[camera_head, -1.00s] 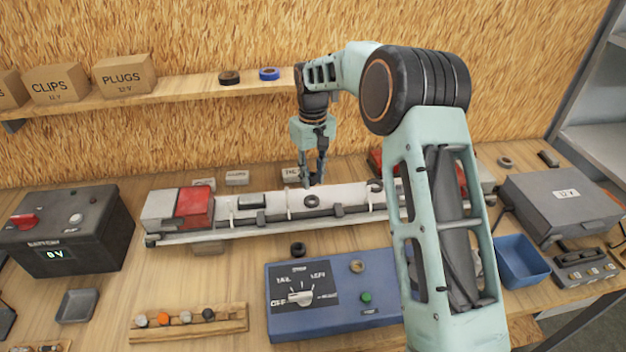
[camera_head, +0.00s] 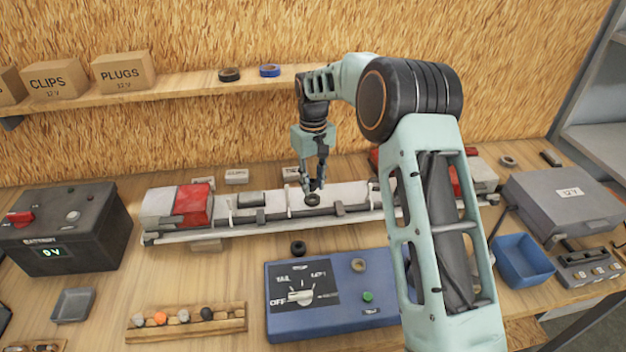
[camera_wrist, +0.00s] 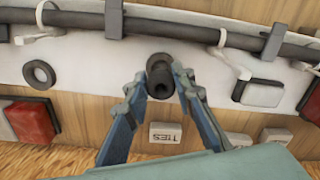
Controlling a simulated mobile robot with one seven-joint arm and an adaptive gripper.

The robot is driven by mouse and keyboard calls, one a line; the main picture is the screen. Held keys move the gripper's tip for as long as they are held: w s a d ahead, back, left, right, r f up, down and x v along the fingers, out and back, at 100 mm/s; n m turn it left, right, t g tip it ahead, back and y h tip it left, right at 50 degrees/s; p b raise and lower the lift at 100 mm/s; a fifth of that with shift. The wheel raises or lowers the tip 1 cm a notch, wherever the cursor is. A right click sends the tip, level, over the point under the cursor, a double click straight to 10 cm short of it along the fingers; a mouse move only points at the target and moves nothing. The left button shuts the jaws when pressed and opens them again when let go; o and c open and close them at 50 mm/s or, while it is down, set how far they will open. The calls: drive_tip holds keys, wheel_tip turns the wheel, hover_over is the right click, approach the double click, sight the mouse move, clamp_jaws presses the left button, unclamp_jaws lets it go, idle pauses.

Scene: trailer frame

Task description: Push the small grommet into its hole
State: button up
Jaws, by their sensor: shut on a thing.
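The small black grommet (camera_wrist: 161,84) sits between my fingertips in the wrist view. A dark round opening or ring (camera_wrist: 158,61) on the white trailer beam (camera_wrist: 95,60) shows right behind it, overlapping it. I cannot tell how far, if at all, the grommet is in. My gripper (camera_head: 312,187) points down at the middle of the beam (camera_head: 278,200) in the head view, its fingers shut on the grommet; it also shows in the wrist view (camera_wrist: 157,80). In the head view a dark ring (camera_head: 312,199) shows at the fingertips.
A larger dark ring (camera_wrist: 38,74) sits on the beam to the left in the wrist view. A black cable (camera_wrist: 150,27) runs along the beam in clips. A small TIES box (camera_wrist: 165,132) stands close by. A blue switch box (camera_head: 335,318) and a loose black ring (camera_head: 298,248) lie in front.

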sight(313, 188)
drive_tip(key=shift+f, duration=0.15)
idle(0.3)
drive_tip(key=shift+f, duration=0.35)
drive_tip(key=shift+f+b, duration=0.15)
drive_tip(key=shift+b, duration=0.15)
drive_tip(key=shift+f, duration=0.4)
drive_tip(key=shift+f+b, duration=0.1)
drive_tip(key=shift+b, duration=0.2)
drive_tip(key=shift+f, duration=0.45)
drive_tip(key=shift+f+b, duration=0.15)
drive_tip(key=shift+b, duration=0.15)
drive_tip(key=shift+s+d+f, duration=0.1)
drive_tip(key=shift+s+f, duration=0.05)
drive_tip(key=shift+f, duration=0.15)
idle(0.4)
